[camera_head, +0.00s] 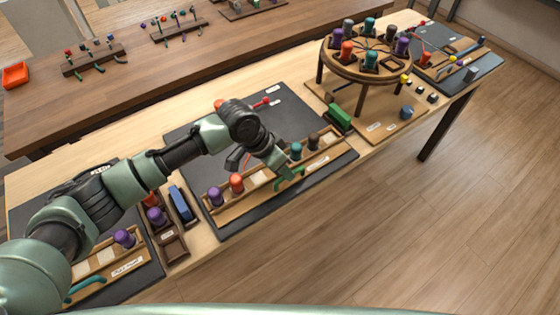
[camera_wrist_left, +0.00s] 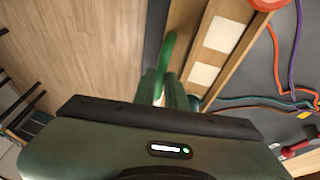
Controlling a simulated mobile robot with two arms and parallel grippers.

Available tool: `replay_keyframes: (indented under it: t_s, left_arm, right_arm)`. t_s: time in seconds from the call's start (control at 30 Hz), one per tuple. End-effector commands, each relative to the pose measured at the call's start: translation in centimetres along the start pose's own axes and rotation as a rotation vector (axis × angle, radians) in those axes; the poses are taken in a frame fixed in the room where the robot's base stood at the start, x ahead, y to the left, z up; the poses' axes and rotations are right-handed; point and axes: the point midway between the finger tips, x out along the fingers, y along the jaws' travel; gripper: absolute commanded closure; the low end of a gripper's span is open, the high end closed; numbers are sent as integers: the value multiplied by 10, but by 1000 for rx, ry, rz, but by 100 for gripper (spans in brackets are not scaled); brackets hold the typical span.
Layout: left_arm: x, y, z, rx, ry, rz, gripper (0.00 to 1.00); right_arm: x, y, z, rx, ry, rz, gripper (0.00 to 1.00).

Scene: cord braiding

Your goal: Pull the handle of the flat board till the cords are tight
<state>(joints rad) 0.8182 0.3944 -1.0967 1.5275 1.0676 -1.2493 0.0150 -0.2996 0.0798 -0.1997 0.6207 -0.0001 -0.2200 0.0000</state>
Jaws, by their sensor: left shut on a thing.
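The flat board (camera_head: 300,120) is dark, with a wooden rail along its near edge. Purple (camera_head: 215,197), orange (camera_head: 237,183), teal (camera_head: 296,151) and brown (camera_head: 313,142) bobbins stand along the rail, with pale squares between. A green handle (camera_head: 291,183) sits at the rail's front; it also shows in the left wrist view (camera_wrist_left: 167,52). My left gripper (camera_head: 284,172) reaches down over the rail and is shut on this handle. Orange, purple and teal cords (camera_wrist_left: 292,75) lie on the board in the wrist view and look curved there. My arm hides part of the board. My right gripper is out of view.
A round braiding stand (camera_head: 365,62) with several bobbins is at the upper right, a green block (camera_head: 340,117) in front of it. A blue block (camera_head: 182,204) and another board with a purple bobbin (camera_head: 124,238) lie left. Open floor lies beyond the table's near edge.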

Motion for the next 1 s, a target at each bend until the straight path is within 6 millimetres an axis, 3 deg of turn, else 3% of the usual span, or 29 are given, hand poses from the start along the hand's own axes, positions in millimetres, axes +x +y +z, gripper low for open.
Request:
replay_keyframes:
  t_s: [0.03, 0.13, 0.47, 0.5, 0.57, 0.87, 1.0]
  left_arm:
    - [-2, 14, -1, 3, 0, 10, 100]
    - [1, 25, 1, 2, 0, 9, 100]
    - [5, 30, 2, 2, 1, 11, 100]
    - [5, 30, 2, 2, 1, 11, 76]
    - [5, 30, 2, 2, 1, 11, 66]
    - [4, 27, 2, 1, 0, 6, 66]
    - [-8, 27, 2, 1, 2, 6, 66]
  right_arm:
    - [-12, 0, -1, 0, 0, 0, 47]
    - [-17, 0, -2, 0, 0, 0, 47]
    - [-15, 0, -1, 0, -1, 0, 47]
    - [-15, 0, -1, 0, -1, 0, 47]
    - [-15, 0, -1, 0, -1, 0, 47]
    - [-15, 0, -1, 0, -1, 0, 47]
    - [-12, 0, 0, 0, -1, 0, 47]
